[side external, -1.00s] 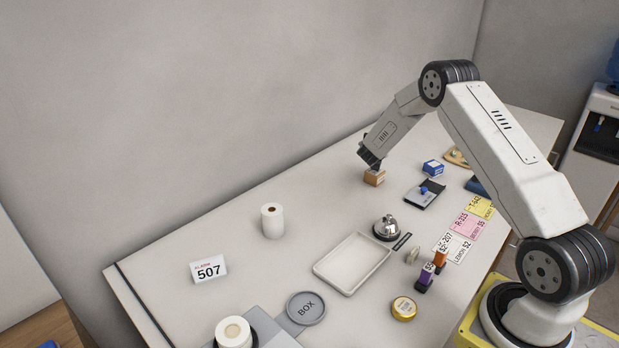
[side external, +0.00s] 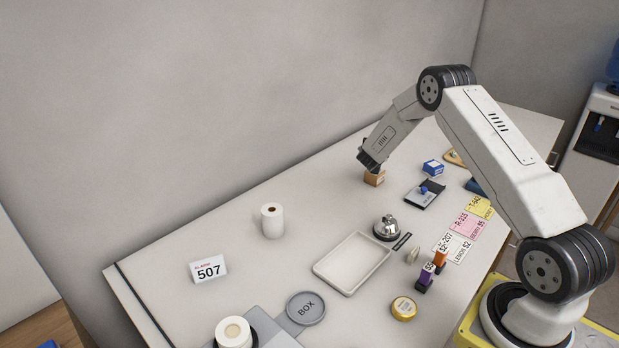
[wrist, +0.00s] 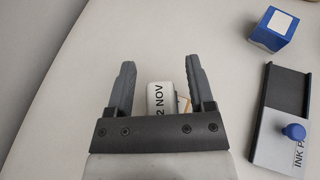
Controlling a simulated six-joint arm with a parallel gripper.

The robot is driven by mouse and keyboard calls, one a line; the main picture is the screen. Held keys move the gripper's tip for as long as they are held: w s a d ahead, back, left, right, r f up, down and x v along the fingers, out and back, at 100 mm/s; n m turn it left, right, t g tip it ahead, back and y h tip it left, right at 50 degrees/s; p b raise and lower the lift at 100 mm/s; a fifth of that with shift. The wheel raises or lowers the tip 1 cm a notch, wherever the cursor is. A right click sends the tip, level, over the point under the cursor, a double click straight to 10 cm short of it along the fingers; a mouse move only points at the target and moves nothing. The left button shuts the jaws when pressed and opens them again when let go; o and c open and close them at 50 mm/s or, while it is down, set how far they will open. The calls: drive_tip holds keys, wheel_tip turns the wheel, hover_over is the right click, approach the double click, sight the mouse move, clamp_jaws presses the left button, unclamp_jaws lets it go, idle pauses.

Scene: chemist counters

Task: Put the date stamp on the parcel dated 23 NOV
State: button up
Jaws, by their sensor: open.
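A small brown parcel (side external: 374,179) stands on the counter below my gripper (side external: 369,166) in the side view. In the wrist view a white label reading "2 NOV" (wrist: 158,98) shows between the fingers of my gripper (wrist: 160,64); its lower end is hidden, so a digit before the 2 may be covered. The fingers are apart, with gaps beside the labelled thing. A blue box with a white top (side external: 432,167) stands to the right, also in the wrist view (wrist: 272,30). I cannot make out a date stamp for certain, nor a label reading 23 NOV.
A dark ink pad (side external: 420,200) with a blue knob (wrist: 295,131) lies at the right. Towards the front are a bell (side external: 387,227), a white tray (side external: 326,275), coloured tickets and small purple (side external: 425,279) and orange (side external: 440,259) items.

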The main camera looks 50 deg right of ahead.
drive_tip(key=shift+r, duration=0.15)
drive_tip(key=shift+v, duration=0.8)
drive_tip(key=v, duration=1)
drive_tip(key=shift+s+a, duration=0.15)
drive_tip(key=shift+a, duration=0.05)
drive_tip(key=s+a+m+y, duration=0.4)
drive_tip(key=s+a+m, duration=0.2)
drive_tip(key=a, duration=0.3)
drive_tip(key=s+a+r+m+g+y, duration=0.1)
drive_tip(key=s+a+m+y, duration=0.3)
drive_tip(key=s+a+m, duration=0.3)
drive_tip(key=s+a+r+m+g+y, duration=0.1)
drive_tip(key=s+a+m+y, duration=0.3)
drive_tip(key=a+m, duration=0.5)
drive_tip(key=s+a, duration=0.2)
drive_tip(key=a, duration=0.1)
drive_tip(key=shift+s+a+m, duration=0.2)
drive_tip(key=shift+a+m, duration=0.1)
